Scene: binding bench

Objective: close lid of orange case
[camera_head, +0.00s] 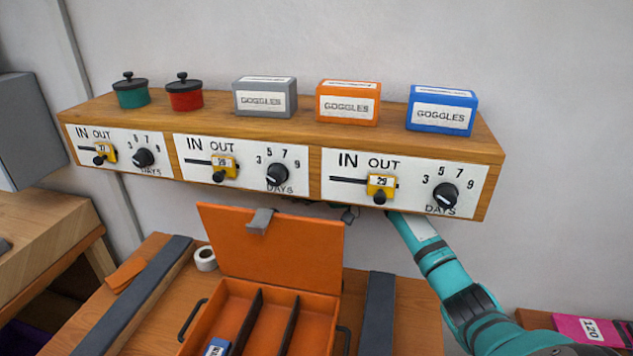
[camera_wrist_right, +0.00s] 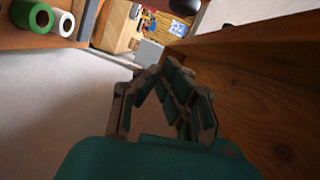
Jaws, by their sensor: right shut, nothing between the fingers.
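The orange case (camera_head: 213,321) sits on the wooden bench in the head view. Its lid (camera_head: 285,262) stands open, tilted up at the back, with a grey latch (camera_head: 260,221) at its top edge. Dark dividers split the case, and a small blue box (camera_head: 217,347) lies in the left compartment. My right arm reaches up from the lower right to just under the shelf unit. My right gripper (camera_wrist_right: 163,72) is shut and empty in the wrist view; in the head view it is mostly hidden behind the lid's top and the shelf's lower edge. My left gripper is not in view.
A wooden shelf unit (camera_head: 312,146) with dials hangs low above the lid, carrying goggles boxes (camera_head: 347,103) and two small pots (camera_head: 184,95). A white tape roll (camera_head: 205,259) stands left of the lid. Dark strips (camera_head: 377,315) flank the case.

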